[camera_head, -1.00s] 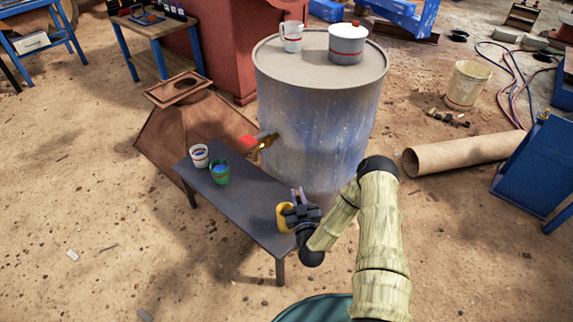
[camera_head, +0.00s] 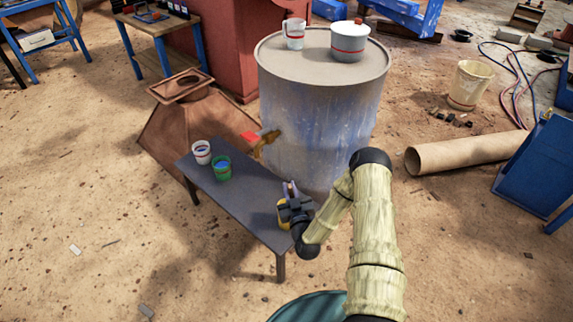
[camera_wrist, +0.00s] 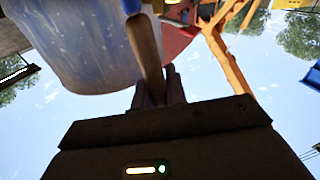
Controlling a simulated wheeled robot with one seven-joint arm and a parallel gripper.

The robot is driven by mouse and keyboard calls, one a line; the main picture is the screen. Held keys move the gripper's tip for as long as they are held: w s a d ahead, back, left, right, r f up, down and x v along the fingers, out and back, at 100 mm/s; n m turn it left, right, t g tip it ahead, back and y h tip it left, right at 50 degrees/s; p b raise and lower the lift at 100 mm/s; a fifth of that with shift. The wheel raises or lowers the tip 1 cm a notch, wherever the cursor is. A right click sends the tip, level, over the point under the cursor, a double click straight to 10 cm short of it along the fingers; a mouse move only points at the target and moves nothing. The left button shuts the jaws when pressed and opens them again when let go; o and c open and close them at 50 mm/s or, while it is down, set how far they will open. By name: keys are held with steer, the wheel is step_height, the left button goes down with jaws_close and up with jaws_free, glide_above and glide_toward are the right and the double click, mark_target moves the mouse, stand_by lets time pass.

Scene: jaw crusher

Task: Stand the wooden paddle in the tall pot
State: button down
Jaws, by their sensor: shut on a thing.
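My gripper (camera_head: 290,189) is at the right end of the dark bench, its fingers pointing up and away. The paddle is hard to make out in the head view. A yellow thing (camera_head: 283,222) on the bench is mostly hidden behind my gripper. I cannot tell which is the tall pot.
The bench (camera_head: 240,207) carries a white cup (camera_head: 202,156) and a green cup (camera_head: 222,171). The large blue-grey drum (camera_head: 310,125) with a brass tap (camera_head: 264,143) stands just behind. A white jug (camera_head: 294,37) stands on the drum. The bench's middle is clear.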

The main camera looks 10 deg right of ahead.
steer(key=w+r+n+y+b, duration=0.1)
steer(key=w+r+y+b, duration=0.2)
steer(key=w+r+y, duration=0.2)
steer(key=shift+w+d+r+g, duration=0.15)
steer(key=shift+w+r+g, duration=0.3)
steer(key=shift+r, duration=0.3)
steer(key=shift+f, duration=0.1)
step_height(320, 180, down, 15)
steer(key=b, duration=1.1)
steer(key=shift+f, duration=0.2)
